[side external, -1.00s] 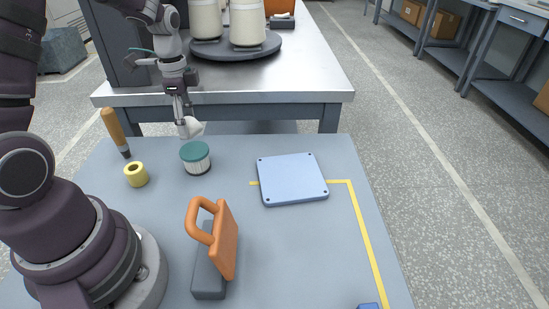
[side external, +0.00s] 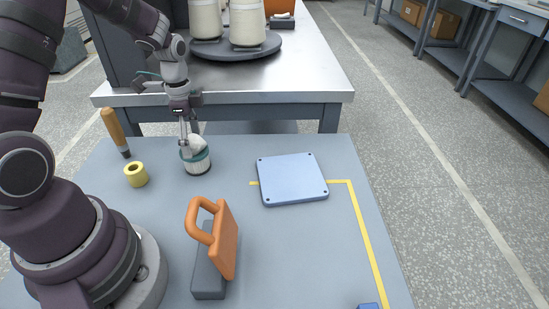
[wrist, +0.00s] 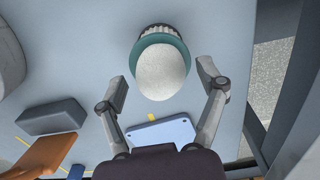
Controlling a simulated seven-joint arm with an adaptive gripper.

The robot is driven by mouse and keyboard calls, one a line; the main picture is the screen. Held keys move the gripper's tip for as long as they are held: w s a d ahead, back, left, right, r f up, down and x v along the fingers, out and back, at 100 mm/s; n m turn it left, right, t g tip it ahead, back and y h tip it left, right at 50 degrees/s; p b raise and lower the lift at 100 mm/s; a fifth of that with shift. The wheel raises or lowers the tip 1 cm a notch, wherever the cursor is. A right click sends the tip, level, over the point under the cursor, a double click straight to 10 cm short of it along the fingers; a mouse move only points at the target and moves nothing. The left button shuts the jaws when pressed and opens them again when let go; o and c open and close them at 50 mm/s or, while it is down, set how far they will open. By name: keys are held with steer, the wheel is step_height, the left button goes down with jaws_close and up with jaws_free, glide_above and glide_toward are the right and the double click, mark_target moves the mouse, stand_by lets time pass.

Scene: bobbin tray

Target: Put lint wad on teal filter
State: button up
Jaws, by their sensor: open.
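The lint wad (side external: 197,144) is a white rounded lump resting on top of the teal filter (side external: 197,164), a short cylinder with a teal cap and a pleated white side. In the wrist view the lint wad (wrist: 162,73) covers most of the teal cap (wrist: 178,43). My gripper (side external: 190,148) is at the wad in the side view. In the wrist view my gripper (wrist: 162,88) has its fingers spread, one on each side of the wad, with gaps between. The filter stands upright on the table.
A light blue plate (side external: 292,179) is to the right. An orange-handled tool on a grey block (side external: 208,270) is in front. The mat's right side is mostly clear.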

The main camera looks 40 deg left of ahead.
mark_target(191, 137)
step_height(191, 137, up, 12)
steer(key=s+d+r+n+t, duration=0.1)
steer(key=s+d+n+t, duration=0.1)
steer(key=s+d+n, duration=0.2)
steer(key=s+d+r+n+t, duration=0.2)
steer(key=s+d+n+t, duration=0.1)
steer(key=d, duration=0.5)
steer(key=shift+s+d+r+n+t, duration=0.25)
steer(key=shift+s+n, duration=0.2)
steer(key=shift+n, duration=0.55)
